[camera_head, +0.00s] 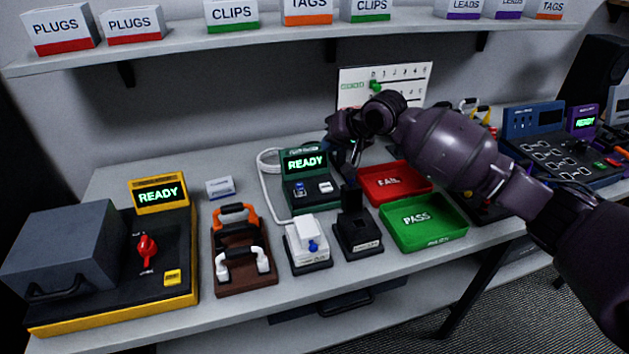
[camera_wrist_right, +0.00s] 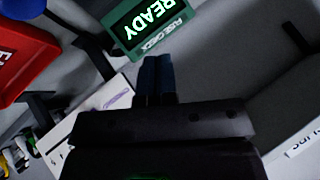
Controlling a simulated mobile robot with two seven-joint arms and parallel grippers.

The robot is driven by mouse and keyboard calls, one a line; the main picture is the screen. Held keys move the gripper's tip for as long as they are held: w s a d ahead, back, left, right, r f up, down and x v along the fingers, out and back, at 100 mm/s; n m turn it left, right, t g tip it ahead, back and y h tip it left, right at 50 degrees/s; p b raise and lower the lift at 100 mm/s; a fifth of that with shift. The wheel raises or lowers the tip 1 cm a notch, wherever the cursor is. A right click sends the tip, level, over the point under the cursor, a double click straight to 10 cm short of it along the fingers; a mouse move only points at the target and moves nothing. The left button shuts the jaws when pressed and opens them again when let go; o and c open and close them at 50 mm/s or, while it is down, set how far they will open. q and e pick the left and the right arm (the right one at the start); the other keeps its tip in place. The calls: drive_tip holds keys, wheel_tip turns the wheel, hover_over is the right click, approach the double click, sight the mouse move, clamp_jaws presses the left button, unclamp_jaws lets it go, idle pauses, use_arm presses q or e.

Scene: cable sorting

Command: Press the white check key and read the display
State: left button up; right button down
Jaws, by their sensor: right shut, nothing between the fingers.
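The green tester (camera_head: 307,180) stands mid-table, and its display (camera_head: 305,162) reads READY in green. The white check key (camera_head: 326,186) is at the right of its front panel, beside a blue part (camera_head: 299,188). The display also shows in the right wrist view (camera_wrist_right: 148,20), above a FUSE CHECK label; the key does not show there. My right gripper (camera_head: 354,163) is just right of the tester, partly hidden by its own wrist. Its fingers (camera_wrist_right: 157,75) are together and empty in the right wrist view. Contact with the tester is not visible. My left gripper is out of view.
A red FAIL tray (camera_head: 394,197) and green PASS tray (camera_head: 398,237) lie right of the tester. A black stand (camera_head: 357,245) and a white cabled unit (camera_head: 307,231) stand in front. A brown rack (camera_head: 240,283) and a yellow-framed station (camera_head: 184,290) are left.

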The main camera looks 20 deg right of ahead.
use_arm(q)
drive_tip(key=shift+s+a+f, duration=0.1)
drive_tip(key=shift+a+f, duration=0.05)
use_arm(e)
drive_tip(key=shift+w+a, duration=0.1)
drive_tip(key=shift+w, duration=0.05)
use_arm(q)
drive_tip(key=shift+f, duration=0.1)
use_arm(e)
drive_tip(key=shift+f, duration=0.1)
drive_tip(key=b, duration=0.6)
hover_over(328, 186)
wheel_tip(328, 186, down, 7)
drive_tip(key=shift+w+f, duration=0.1)
drive_tip(key=shift+p, duration=0.4)
drive_tip(key=shift+f, duration=0.5)
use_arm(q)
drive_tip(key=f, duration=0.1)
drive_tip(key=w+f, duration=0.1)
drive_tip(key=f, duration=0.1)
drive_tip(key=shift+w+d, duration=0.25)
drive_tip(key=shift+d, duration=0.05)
use_arm(e)
drive_tip(key=shift+f, duration=0.15)
